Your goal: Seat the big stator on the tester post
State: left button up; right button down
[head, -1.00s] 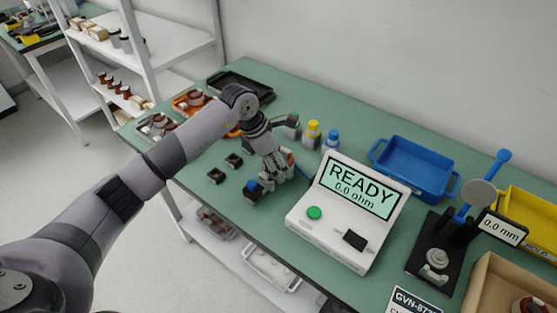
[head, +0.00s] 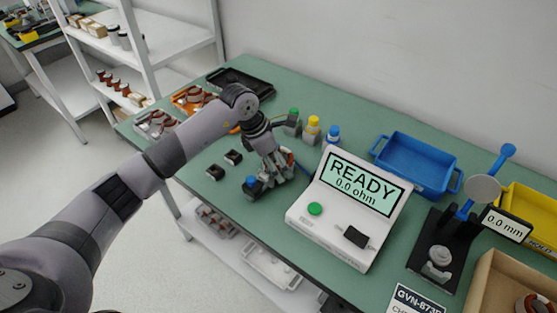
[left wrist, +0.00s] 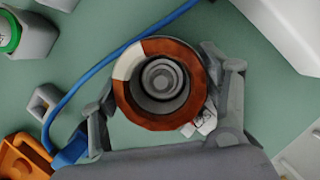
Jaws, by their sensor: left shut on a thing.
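In the left wrist view, the big stator (left wrist: 131,105), a copper-brown ring with a cream section, sits between the fingers of my left gripper (left wrist: 165,88). The gripper is shut on it. A grey stepped round post (left wrist: 161,79) shows through the ring's bore; I cannot tell how far down the ring is on it. In the head view, my left gripper (head: 275,172) is low over the table, left of the white tester box (head: 330,230), whose screen reads READY, 0.0 ohm. The fingers largely hide the stator there. My right gripper is not in view.
A blue-topped piece (head: 252,183) stands beside the gripper, and a blue cable (left wrist: 95,73) runs past the post. Capped bottles (head: 311,130) stand behind. A blue bin (head: 415,165) and a black gauge stand (head: 440,245) are to the right. Small dark blocks (head: 224,165) lie left.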

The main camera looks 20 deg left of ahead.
pick_arm(q)
jog(key=shift+r, duration=0.2)
jog(key=o, duration=2)
jog(key=shift+f, duration=0.1)
jog(key=shift+s+f, duration=0.1)
jog(key=shift+f, duration=0.05)
jog(key=shift+a+r, duration=0.1)
jog(key=shift+r, duration=0.25)
jog(key=v, duration=1.1)
jog(key=shift+r, duration=0.25)
jog(key=shift+s, duration=0.1)
